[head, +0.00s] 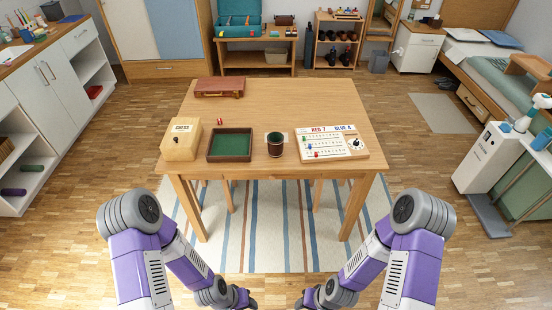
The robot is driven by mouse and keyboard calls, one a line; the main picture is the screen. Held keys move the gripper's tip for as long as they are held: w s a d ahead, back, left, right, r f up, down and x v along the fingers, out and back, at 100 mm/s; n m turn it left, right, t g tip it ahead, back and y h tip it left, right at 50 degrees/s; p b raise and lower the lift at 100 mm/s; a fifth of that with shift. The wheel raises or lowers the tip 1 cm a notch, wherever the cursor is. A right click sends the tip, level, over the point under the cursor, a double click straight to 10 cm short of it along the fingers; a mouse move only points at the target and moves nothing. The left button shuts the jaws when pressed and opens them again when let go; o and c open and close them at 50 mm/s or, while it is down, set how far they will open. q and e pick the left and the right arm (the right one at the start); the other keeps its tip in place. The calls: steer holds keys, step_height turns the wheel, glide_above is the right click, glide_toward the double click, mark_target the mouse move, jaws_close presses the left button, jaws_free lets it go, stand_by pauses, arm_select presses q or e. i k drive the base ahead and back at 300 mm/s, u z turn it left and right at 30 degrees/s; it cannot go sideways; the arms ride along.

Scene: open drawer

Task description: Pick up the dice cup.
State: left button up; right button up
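The dice cup (275,145) is dark with a green inside and stands upright on the table, near its front edge. A small pale card or sheet lies around or behind it; I cannot tell which. My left gripper (246,301) and my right gripper (304,301) are low at the bottom edge of the head view, in front of and below the table. Both are small, dark and partly cut off, so their fingers cannot be made out. Neither is near the cup.
On the wooden table (300,100), a green-lined tray (230,146) and a chess box (181,139) stand left of the cup. A scoreboard (328,143) lies to its right. A red die (220,121) and brown case (219,87) are behind. The table's back right is clear.

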mark_target(275, 140)
steer(key=z, duration=1.3)
steer(key=i, duration=1.05)
steer(key=u, duration=1.85)
